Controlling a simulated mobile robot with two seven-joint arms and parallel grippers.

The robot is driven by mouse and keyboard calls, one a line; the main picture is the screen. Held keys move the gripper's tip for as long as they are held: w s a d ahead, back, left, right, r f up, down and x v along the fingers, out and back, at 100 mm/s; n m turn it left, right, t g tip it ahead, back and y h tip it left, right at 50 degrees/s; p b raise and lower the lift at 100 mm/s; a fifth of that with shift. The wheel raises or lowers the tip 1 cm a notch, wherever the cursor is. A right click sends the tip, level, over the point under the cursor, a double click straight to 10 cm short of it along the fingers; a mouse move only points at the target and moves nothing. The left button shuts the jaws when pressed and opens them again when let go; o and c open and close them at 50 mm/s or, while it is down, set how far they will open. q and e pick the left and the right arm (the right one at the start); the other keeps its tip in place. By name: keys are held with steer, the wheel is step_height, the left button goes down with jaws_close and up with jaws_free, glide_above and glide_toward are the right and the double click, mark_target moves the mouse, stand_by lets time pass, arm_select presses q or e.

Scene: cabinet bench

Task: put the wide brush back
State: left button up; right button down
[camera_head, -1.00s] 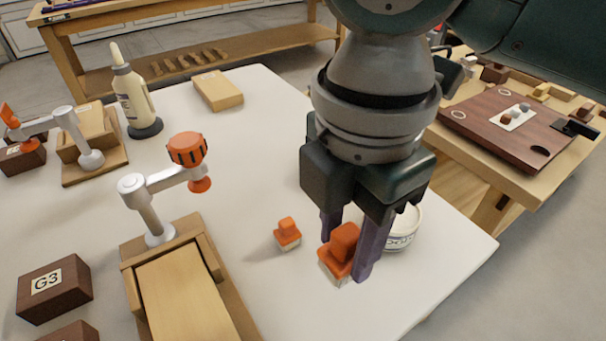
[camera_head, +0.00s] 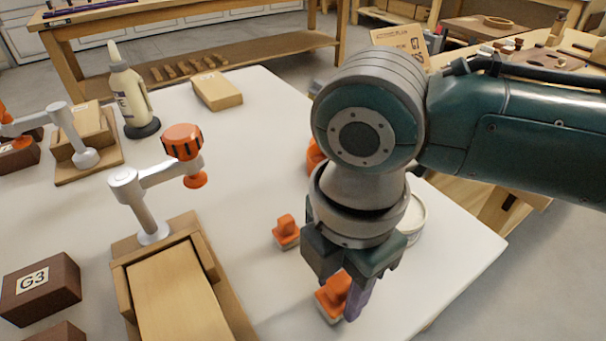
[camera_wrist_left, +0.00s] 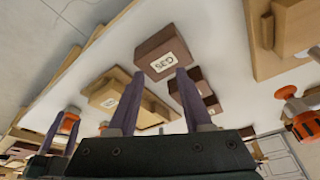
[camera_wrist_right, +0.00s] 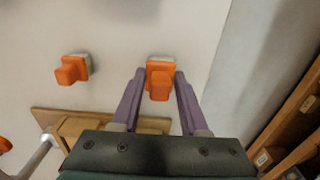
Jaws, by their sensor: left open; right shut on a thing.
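An orange-handled brush (camera_head: 333,297) with a pale base is between the fingers of my right gripper (camera_head: 342,303), at the front of the white bench. In the right wrist view the fingers close on both sides of this brush (camera_wrist_right: 160,80). I cannot tell whether its base touches the bench. A second, similar orange brush (camera_head: 286,232) stands on the bench to its left, also in the right wrist view (camera_wrist_right: 73,69). Part of another orange thing (camera_head: 315,155) shows behind my right arm. My left gripper (camera_wrist_left: 160,73) is open and empty, facing brown blocks.
A wooden fixture (camera_head: 176,290) with an orange-knobbed clamp (camera_head: 183,142) stands left of the brushes. A white tub (camera_head: 412,219) is close behind my right gripper. A G3 block (camera_head: 40,287), a glue bottle (camera_head: 130,92) and a wooden block (camera_head: 217,90) are further off.

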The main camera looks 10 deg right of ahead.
mark_target(341, 280)
steer(key=shift+c, duration=2.1)
jaws_free()
arm_select(q)
steer(key=shift+d, duration=0.1)
step_height(341, 280, up, 3)
steer(key=p, duration=0.3)
steer(key=shift+r, duration=0.1)
arm_select(e)
step_height(341, 280, up, 11)
steer(key=shift+r, duration=0.15)
steer(key=s+a+f+m+t+y, duration=0.2)
steer(key=s+a+m+y, duration=0.2)
steer(key=s+m, duration=0.3)
steer(key=s+d+f+m+t+h, duration=0.1)
steer(key=s+d+m+h, duration=0.2)
steer(key=d+m, duration=1)
steer(key=shift+s+d+t+h, duration=0.15)
steer(key=shift+s+t+h, duration=0.2)
steer(key=shift+s, duration=0.8)
steer(key=shift+f, duration=0.1)
